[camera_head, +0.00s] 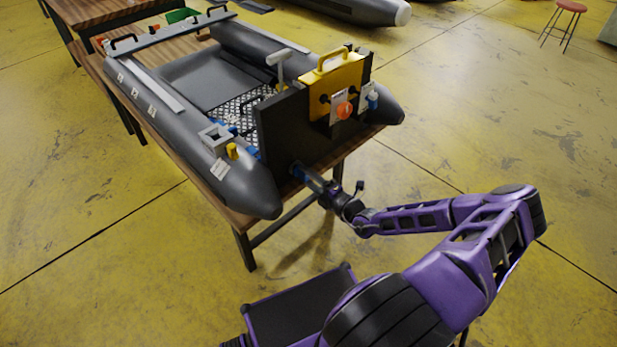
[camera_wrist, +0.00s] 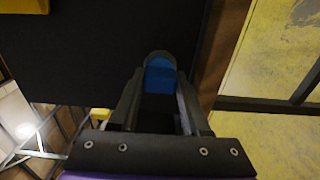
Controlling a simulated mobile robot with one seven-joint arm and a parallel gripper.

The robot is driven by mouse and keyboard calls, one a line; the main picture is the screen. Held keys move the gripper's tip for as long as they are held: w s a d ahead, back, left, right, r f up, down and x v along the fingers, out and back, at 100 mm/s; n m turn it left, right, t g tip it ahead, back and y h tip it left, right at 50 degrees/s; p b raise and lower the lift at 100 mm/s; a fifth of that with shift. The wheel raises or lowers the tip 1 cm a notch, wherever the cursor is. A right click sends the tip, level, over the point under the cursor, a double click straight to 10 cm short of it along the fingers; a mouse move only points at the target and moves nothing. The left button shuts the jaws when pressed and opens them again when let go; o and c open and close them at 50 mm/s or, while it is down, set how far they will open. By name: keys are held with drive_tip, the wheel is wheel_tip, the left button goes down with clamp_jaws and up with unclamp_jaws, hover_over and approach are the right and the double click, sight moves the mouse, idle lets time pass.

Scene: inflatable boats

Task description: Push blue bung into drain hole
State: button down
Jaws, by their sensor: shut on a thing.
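My gripper (camera_head: 310,178) is at the low left part of the boat's black transom (camera_head: 285,132). In the wrist view my gripper (camera_wrist: 159,88) is shut on the blue bung (camera_wrist: 160,75), which sits between the fingertips. The bung's far end meets a dark rounded shape against the black transom (camera_wrist: 95,55). I cannot tell how deep the bung sits, and the drain hole itself is hidden behind the bung and fingers.
The grey inflatable boat (camera_head: 130,105) rests on a wooden table (camera_head: 245,222). A yellow bracket (camera_head: 335,85) with an orange knob (camera_head: 344,110) hangs on the transom above my gripper. A red stool (camera_head: 572,7) stands far right. The yellow floor (camera_head: 480,110) right of the boat is clear.

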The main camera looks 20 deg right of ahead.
drive_tip(key=shift+w+a, duration=0.25)
drive_tip(key=shift+w, duration=0.3)
drive_tip(key=shift+c, duration=1.5)
unclamp_jaws()
drive_tip(key=p+v, duration=0.1)
drive_tip(key=v, duration=1.6)
drive_tip(key=shift+s, duration=0.25)
drive_tip(key=shift+d+r, duration=0.1)
